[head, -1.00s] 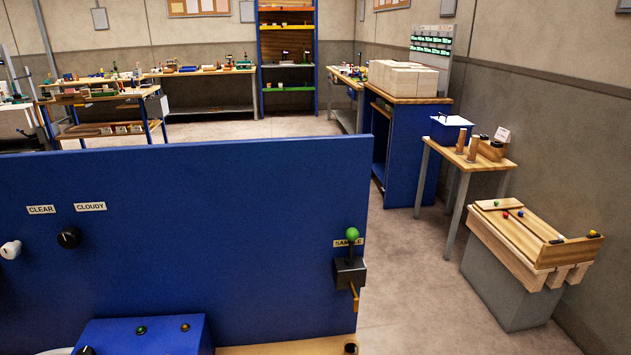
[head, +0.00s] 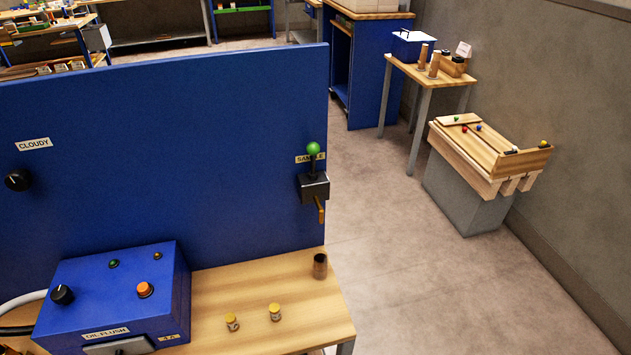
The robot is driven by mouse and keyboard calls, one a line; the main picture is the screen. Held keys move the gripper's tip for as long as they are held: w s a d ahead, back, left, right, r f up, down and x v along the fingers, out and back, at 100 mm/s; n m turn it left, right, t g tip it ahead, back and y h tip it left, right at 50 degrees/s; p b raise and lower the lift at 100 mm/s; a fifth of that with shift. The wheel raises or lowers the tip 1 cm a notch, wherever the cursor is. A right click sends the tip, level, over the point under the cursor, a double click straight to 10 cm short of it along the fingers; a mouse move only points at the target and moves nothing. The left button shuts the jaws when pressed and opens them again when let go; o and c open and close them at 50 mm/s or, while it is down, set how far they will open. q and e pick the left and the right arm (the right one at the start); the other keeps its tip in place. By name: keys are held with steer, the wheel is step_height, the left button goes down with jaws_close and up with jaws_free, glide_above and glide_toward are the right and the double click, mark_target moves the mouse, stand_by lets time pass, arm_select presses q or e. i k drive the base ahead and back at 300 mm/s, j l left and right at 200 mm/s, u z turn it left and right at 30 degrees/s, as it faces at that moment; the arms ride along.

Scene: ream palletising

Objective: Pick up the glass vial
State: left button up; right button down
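Two small vials with yellow caps stand upright on the wooden bench top, a left one (head: 232,322) and a right one (head: 275,312). They look like small glass containers, with contents too small to make out. A dark brownish open cylinder (head: 319,265), perhaps a glass or a holder, stands near the bench's back right corner. I cannot tell from its look whether it is the glass vial. Neither of my grippers shows in the head view.
A blue box (head: 115,290) marked "OIL FLUSH", with knob and buttons, sits left on the bench (head: 225,290). A tall blue panel (head: 160,150) stands behind, carrying a green-knobbed sample valve (head: 314,185) at right. Open floor (head: 400,270) lies right of the bench.

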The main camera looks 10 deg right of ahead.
mark_target(321, 258)
steer(key=j, duration=0.45)
steer(key=k+j, duration=0.15)
steer(key=j, duration=0.3)
steer(key=j+z, duration=0.1)
steer(key=j, duration=0.4)
steer(key=k, duration=0.05)
